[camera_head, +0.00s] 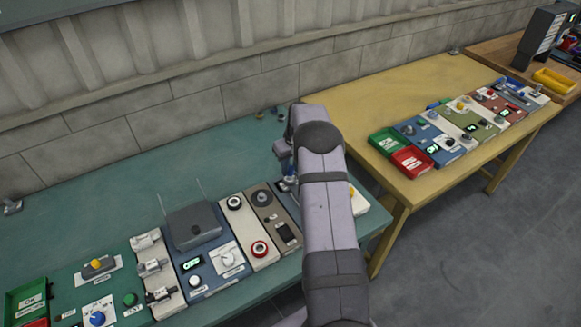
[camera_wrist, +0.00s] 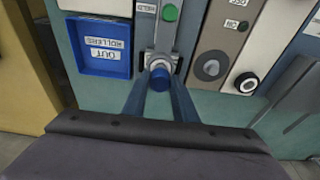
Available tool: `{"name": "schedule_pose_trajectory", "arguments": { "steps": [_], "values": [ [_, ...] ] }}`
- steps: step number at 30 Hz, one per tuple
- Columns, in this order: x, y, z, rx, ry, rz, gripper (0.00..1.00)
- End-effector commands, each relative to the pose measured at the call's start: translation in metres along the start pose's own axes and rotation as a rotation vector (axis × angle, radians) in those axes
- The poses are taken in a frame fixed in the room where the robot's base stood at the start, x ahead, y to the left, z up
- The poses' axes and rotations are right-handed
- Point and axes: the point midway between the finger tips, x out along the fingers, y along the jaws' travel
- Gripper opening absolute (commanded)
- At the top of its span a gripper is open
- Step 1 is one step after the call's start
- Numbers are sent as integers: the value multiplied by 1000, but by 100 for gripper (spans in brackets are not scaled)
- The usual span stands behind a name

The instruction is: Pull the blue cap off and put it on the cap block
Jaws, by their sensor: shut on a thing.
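The blue cap (camera_wrist: 160,78) is round and sits between the two fingers of my gripper (camera_wrist: 160,85) in the wrist view. My gripper is shut on it. Behind the cap is a pale metal fitting (camera_wrist: 157,60) on a grey panel strip; I cannot tell whether the cap still touches it. In the head view my gripper (camera_head: 288,181) is over the right part of the teal table, and my arm hides much of that spot. I cannot make out the cap block for certain in either view.
A blue tray labelled OUT ROLLERS (camera_wrist: 103,62) lies left of the cap in the wrist view. A green button (camera_wrist: 170,12) and a panel with a dark knob (camera_wrist: 211,68) are close by. A yellow table (camera_head: 345,105) with more panels stands to the right.

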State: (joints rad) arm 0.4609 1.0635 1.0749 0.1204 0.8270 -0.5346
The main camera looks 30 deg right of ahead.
Motion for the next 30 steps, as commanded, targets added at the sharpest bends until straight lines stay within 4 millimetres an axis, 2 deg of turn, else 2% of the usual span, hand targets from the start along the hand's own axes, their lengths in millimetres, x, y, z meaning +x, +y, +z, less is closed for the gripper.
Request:
{"name": "schedule_pose_trajectory", "arguments": {
  "steps": [30],
  "values": [
    [-18, 0, -4, 0, 0, 0, 0]
  ]
}}
